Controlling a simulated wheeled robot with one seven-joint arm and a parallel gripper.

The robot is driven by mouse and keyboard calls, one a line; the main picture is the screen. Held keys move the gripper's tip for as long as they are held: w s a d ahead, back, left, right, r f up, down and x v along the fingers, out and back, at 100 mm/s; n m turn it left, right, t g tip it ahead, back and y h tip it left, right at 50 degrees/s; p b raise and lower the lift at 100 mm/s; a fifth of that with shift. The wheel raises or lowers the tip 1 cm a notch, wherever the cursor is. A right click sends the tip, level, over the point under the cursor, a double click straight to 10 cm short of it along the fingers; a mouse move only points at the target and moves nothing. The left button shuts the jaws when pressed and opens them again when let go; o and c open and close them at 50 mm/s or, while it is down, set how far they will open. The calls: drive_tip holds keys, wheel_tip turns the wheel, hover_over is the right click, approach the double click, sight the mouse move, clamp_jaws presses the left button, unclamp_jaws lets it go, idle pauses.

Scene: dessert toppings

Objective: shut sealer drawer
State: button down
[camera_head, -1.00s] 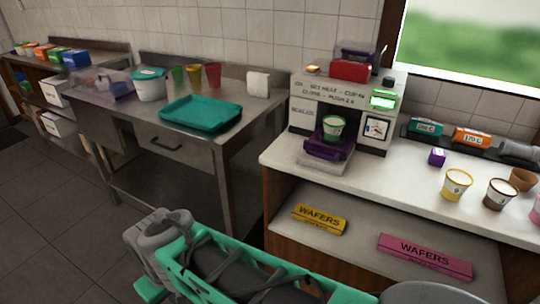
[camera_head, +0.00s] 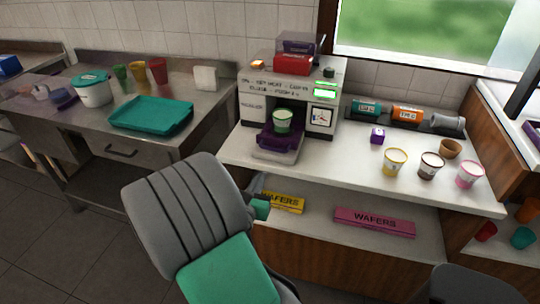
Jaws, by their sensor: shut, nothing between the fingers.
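The sealer (camera_head: 255,101) is a white machine at the back of the white counter, with a dark opening and a lit green display. Its drawer (camera_head: 278,140) is purple and sticks out of the opening toward me, so it stands open. A green cup with a pale top (camera_head: 283,121) sits upright in the drawer. My arm shows as a grey ribbed link and a green link at the lower middle, in front of the counter and below left of the drawer. Nothing of mine visibly touches the drawer.
Yellow (camera_head: 395,162), brown (camera_head: 431,166) and pink (camera_head: 469,176) cups stand on the right of the counter. Wafer boxes (camera_head: 375,222) lie on the shelf below. A metal table with a teal tray (camera_head: 152,114) is at left.

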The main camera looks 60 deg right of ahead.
drive_tip(key=x, duration=0.3)
drive_tip(key=r+p+x, duration=0.1)
drive_tip(key=x, duration=0.3)
drive_tip(key=p+x, duration=0.1)
drive_tip(key=x, duration=0.2)
drive_tip(key=shift+d+r, duration=0.15)
drive_tip(key=shift+d, duration=0.2)
